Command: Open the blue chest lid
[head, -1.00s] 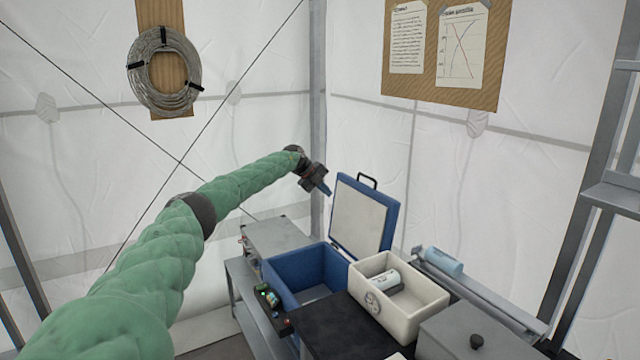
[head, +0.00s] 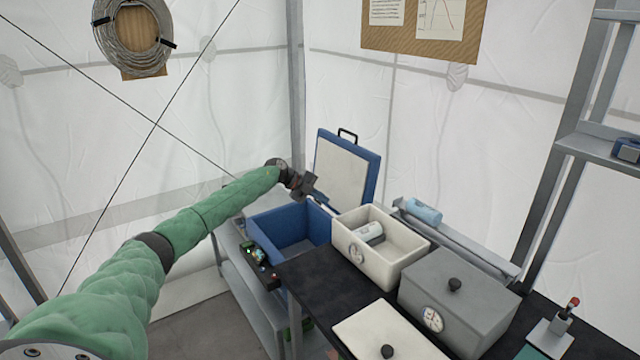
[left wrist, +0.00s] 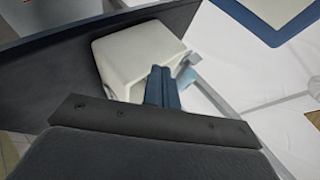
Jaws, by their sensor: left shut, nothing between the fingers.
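The blue chest (head: 287,228) stands at the back left of the work area, with its inside showing. Its lid (head: 343,168), blue-rimmed with a pale inner panel and a dark handle on top, stands raised and tilted back. My left gripper (head: 325,209) is in front of the lid, above the chest's right side, apart from the lid as far as I can tell. In the left wrist view its blue fingers (left wrist: 162,88) are together and empty, and a corner of the lid (left wrist: 262,22) shows at the top right. My right gripper is not in view.
An open white box (head: 408,268) holding a white cylinder stands right of the chest on a black table (head: 325,290). A grey lidded box (head: 470,305) and a white lid (head: 370,330) are nearer. A light-blue roll (head: 423,211) lies behind. Small electronics (head: 258,254) sit by the chest.

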